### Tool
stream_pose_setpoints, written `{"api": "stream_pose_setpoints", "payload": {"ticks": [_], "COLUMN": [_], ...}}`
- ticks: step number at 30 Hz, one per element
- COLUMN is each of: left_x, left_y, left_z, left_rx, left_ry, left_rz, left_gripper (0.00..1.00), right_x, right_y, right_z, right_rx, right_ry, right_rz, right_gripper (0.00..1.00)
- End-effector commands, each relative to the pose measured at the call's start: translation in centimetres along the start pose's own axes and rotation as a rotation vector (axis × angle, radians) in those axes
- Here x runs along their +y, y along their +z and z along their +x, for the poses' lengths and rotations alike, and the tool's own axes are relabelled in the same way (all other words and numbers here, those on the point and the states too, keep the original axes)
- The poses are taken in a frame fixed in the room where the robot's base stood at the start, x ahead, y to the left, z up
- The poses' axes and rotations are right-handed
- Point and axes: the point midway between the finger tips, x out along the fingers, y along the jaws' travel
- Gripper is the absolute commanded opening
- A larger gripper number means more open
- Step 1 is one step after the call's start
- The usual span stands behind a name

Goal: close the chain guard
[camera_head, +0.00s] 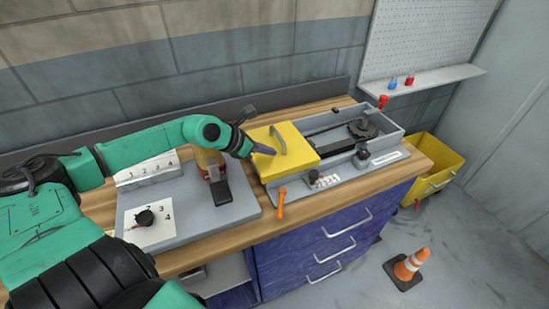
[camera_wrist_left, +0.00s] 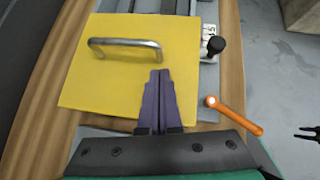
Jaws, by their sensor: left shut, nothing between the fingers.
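The chain guard is a flat yellow cover (camera_head: 300,157) with a grey bar handle (camera_head: 279,139). It lies over the left part of a grey housing (camera_head: 335,172). The right part of the housing is uncovered and shows the dark chain and sprocket (camera_head: 362,128). My left gripper (camera_head: 272,152) is shut and empty, just above the guard on the near side of the handle. In the left wrist view its purple fingers (camera_wrist_left: 160,75) overlap the yellow cover (camera_wrist_left: 85,85), beside the handle (camera_wrist_left: 125,44) and not around it. I cannot tell whether they touch the cover.
An orange lever (camera_head: 281,203) and dark knobs (camera_head: 362,154) stand along the housing's near side. A grey board (camera_head: 190,221) with number cards lies to the left.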

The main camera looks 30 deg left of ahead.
Motion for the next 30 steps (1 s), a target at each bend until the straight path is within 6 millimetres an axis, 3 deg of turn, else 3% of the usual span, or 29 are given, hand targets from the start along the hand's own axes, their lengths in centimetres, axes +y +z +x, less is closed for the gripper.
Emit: {"api": "stream_pose_setpoints", "payload": {"ticks": [2,12,24,30], "left_x": [0.1,0.1,0.1,-0.1], "left_y": [-0.2,0.1,0.0,0.5], "left_z": [0.8,2.8,3.1,3.9], "left_rx": [-0.004,-0.001,0.002,-0.003], "left_ry": [0.004,0.003,0.002,0.002], "left_rz": [0.002,-0.002,0.001,0.002], "left_gripper": [0.00,0.00,0.00,0.00], "right_x": [0.1,0.0,0.0,0.0], "right_y": [-0.8,-0.4,-0.2,-0.1], "right_z": [1.3,0.1,0.3,1.3], "right_rx": [0.016,0.008,0.005,0.004], "right_ry": [0.002,0.000,0.000,0.000], "right_rz": [-0.001,-0.001,-0.001,-0.001], "right_gripper": [0.50,0.50,0.50,0.50]}}
